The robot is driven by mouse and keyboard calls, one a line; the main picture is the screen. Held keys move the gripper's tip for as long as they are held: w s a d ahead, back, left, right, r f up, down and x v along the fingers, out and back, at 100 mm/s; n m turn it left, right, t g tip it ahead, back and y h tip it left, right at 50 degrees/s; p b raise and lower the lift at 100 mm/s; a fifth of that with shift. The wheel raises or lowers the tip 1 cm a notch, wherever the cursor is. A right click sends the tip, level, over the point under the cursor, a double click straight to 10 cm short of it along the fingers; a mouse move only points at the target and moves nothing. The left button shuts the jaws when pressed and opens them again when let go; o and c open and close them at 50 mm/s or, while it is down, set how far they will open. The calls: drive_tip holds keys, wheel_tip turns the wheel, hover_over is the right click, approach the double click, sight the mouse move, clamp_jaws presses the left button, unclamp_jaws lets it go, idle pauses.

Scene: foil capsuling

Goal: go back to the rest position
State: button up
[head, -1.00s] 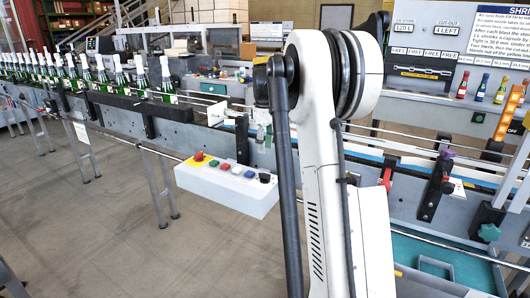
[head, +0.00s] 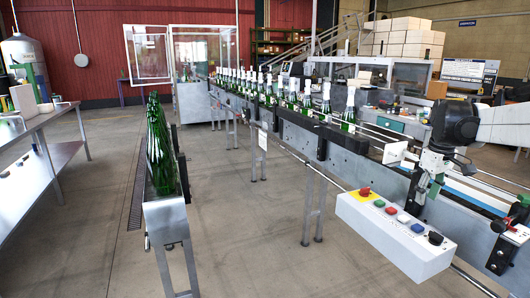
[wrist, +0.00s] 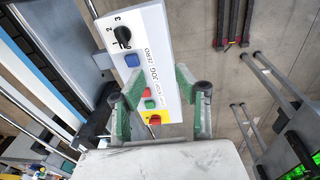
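My gripper (head: 428,188) is at the right in the head view, pointing down above the conveyor's near side. It is behind and above the white control box (head: 392,240) in that picture. In the wrist view my gripper (wrist: 158,92) has its two green fingers spread apart with nothing held between them. The control box (wrist: 150,65) shows beyond the fingers, with its black dial, coloured buttons and red emergency stop on yellow. My white arm enters from the right edge of the head view.
Bottles with white-foiled tops (head: 290,95) stand in a row on the conveyor (head: 335,150). A narrow stand (head: 165,220) holds green bottles (head: 160,150) at centre left. A metal table (head: 35,120) is at far left. Open floor (head: 105,230) lies between table and stand.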

drive_tip(key=s+a+r+m+t, duration=0.1)
drive_tip(key=s+a, duration=0.5)
drive_tip(key=a, duration=0.4)
drive_tip(key=s+a+r+m+t, duration=0.1)
drive_tip(key=s+a+t, duration=0.1)
drive_tip(key=s+a, duration=0.6)
drive_tip(key=s+a+f+t, duration=0.1)
drive_tip(key=s+a+f, duration=0.3)
drive_tip(key=s+a, duration=0.2)
drive_tip(key=s+a+f+m+t, duration=0.1)
drive_tip(key=s+a+f+t, duration=0.1)
drive_tip(key=s+a, duration=0.4)
drive_tip(key=shift+s+a+f+y, duration=0.25)
drive_tip(key=shift+a+f+y, duration=0.05)
drive_tip(key=shift+f, duration=0.6)
